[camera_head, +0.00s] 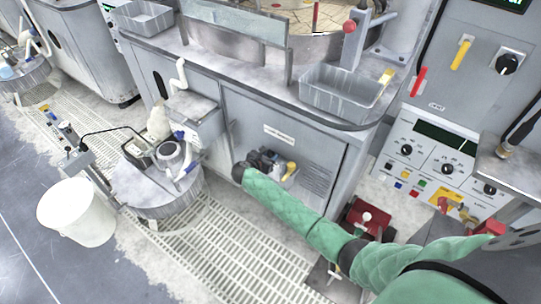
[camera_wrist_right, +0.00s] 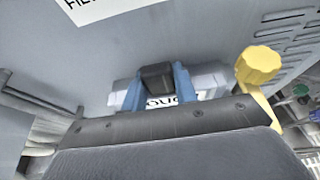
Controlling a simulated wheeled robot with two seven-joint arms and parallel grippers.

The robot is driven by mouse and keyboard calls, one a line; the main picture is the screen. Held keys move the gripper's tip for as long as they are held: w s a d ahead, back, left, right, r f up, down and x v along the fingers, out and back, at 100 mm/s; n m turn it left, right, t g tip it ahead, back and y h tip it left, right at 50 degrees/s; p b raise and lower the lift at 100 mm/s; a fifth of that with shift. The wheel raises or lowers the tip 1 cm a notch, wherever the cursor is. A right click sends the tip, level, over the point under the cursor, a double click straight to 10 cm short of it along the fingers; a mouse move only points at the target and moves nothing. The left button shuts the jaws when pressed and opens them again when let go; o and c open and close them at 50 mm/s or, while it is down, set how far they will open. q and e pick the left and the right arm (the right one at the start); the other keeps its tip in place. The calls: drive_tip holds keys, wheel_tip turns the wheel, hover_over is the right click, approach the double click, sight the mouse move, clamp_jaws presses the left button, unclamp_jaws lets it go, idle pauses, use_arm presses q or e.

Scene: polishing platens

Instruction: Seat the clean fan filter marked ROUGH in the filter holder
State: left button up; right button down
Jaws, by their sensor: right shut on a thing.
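My right gripper (camera_wrist_right: 158,82) has its blue fingers closed on a dark grip of the fan filter (camera_wrist_right: 207,80), a pale grey part. Its label is partly hidden; a few letters, apparently the end of ROUGH, show between the fingers. In the head view my right gripper (camera_head: 266,162) is at the cabinet front, below a white label. A yellow knob (camera_wrist_right: 259,66) stands just right of the filter; it also shows in the head view (camera_head: 291,168). The filter holder is mostly hidden behind the gripper and filter. I cannot tell how far the filter is in. My left gripper is out of view.
The grey cabinet (camera_head: 238,118) carries a clear bin (camera_head: 338,95) on its top. A steel drum (camera_head: 158,197) with a pump stands to the left, beside a white bucket (camera_head: 77,212). A red object (camera_head: 366,215) stands on the floor near my forearm.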

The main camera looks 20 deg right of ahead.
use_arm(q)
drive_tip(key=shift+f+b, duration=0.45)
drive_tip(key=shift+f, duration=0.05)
use_arm(e)
drive_tip(key=shift+f, duration=1)
drive_tip(key=c, duration=1)
unclamp_jaws()
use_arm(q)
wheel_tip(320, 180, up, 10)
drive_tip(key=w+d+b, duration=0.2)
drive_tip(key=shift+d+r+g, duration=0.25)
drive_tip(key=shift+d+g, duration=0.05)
use_arm(e)
drive_tip(key=shift+v, duration=3.95)
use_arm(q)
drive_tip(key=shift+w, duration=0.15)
use_arm(e)
drive_tip(key=shift+f, duration=0.1)
